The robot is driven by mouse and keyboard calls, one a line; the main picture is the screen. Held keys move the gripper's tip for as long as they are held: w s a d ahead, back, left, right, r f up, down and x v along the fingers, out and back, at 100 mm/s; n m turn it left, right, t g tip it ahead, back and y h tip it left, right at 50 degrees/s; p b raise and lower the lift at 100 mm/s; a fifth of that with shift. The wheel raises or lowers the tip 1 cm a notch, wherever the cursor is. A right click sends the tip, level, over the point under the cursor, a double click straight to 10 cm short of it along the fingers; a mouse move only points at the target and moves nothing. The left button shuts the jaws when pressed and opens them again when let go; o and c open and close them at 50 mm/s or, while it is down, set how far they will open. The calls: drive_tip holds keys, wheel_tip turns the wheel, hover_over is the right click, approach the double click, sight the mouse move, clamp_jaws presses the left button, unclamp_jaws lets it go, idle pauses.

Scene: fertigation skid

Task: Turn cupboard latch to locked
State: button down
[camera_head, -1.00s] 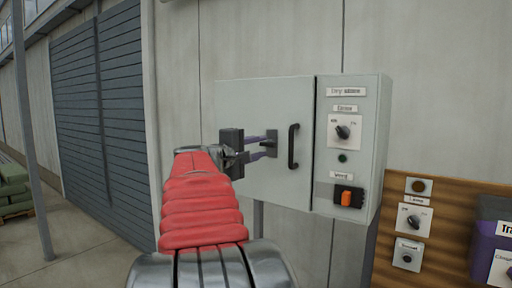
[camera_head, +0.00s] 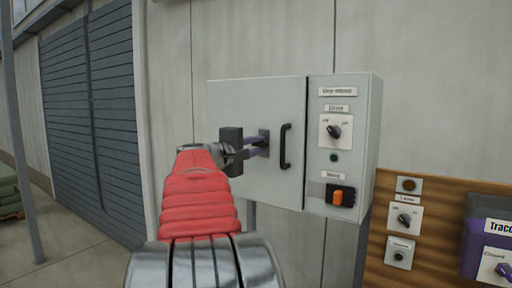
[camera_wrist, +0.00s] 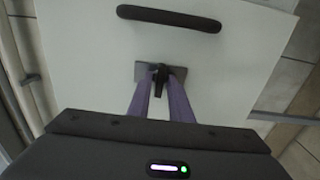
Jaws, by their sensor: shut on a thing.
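The cupboard (camera_head: 230,100) is a pale grey box on the wall, and its door is closed. The latch (camera_wrist: 160,76) is a small dark knob on a grey plate (camera_wrist: 144,70), left of the black door handle (camera_head: 285,147) in the head view. My gripper (camera_head: 262,146) is at the latch with its purple fingers on either side of the knob, shut on it. The wrist view shows the fingertips close to the plate. The fingers partly hide the latch, and its setting cannot be read.
Right of the door, the panel carries a rotary switch (camera_head: 334,131), a dark green lamp (camera_head: 334,157) and an orange rocker (camera_head: 338,196). A wooden board (camera_head: 437,195) with a knob and button is lower right. A purple box (camera_head: 480,240) stands at the right edge.

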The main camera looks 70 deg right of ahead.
drive_tip(key=shift+f+n, duration=0.15)
drive_tip(key=shift+n, duration=0.25)
drive_tip(key=shift+f+n, duration=0.15)
drive_tip(key=shift+n, duration=8.45)
drive_tip(key=c, duration=1.8)
unclamp_jaws()
drive_tip(key=shift+c, duration=0.2)
